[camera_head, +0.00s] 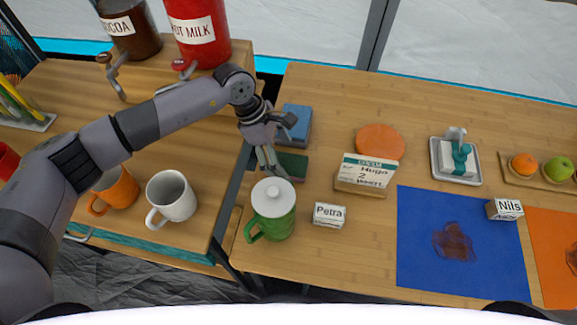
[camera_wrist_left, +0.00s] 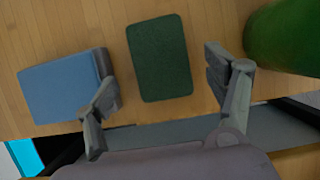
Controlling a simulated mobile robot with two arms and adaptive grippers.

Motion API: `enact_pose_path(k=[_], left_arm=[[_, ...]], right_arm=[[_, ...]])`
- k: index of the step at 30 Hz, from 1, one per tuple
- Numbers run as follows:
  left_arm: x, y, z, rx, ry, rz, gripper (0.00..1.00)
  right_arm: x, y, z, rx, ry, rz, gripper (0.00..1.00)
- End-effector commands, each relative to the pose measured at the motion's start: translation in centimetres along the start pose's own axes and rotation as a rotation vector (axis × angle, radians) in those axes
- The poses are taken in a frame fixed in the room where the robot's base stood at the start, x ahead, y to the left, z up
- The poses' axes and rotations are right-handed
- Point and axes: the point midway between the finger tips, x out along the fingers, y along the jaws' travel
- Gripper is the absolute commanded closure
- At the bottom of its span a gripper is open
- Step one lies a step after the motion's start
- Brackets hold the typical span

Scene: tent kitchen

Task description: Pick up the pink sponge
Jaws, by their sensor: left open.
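No pink sponge shows in either view. A blue sponge-like block (camera_head: 297,124) and a dark green one (camera_head: 293,166) lie on the right-hand wooden table. My left gripper (camera_head: 268,162) is over the table's left edge, close to the green block. In the left wrist view its two fingers (camera_wrist_left: 162,82) are apart with nothing between them. The green block (camera_wrist_left: 160,58) lies just ahead, between the finger directions. The blue block (camera_wrist_left: 64,86) lies left, its right end close to the left finger. My right gripper is not in view.
A green lidded mug (camera_head: 272,212) stands close right of the gripper. A "Petra" card (camera_head: 329,215), a "Hugo" sign (camera_head: 366,172) and an orange disc (camera_head: 380,141) are further right. White (camera_head: 172,199) and orange (camera_head: 117,189) mugs stand on the left table, across a gap.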

Motion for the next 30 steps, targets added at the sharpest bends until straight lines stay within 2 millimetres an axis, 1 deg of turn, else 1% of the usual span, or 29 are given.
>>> enact_pose_path(k=[1, 3, 6, 17, 30], left_arm=[[1.1, -0.2, 0.1, 0.000, -0.001, -0.003, 0.22], [2.4, -0.2, 0.0, 0.000, 0.000, -0.002, 0.22], [3.4, -0.1, 0.0, 0.000, 0.000, -0.002, 0.22], [3.5, -0.1, 0.1, 0.000, 0.000, 0.000, 0.22], [3.8, -0.1, -0.1, 0.000, 0.001, 0.000, 0.22]], right_arm=[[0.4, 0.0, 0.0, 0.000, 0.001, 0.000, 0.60], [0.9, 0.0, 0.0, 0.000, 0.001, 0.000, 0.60], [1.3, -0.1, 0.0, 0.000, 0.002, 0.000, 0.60], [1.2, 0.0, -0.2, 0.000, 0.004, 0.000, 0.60], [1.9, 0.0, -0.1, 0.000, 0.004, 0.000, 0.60]])
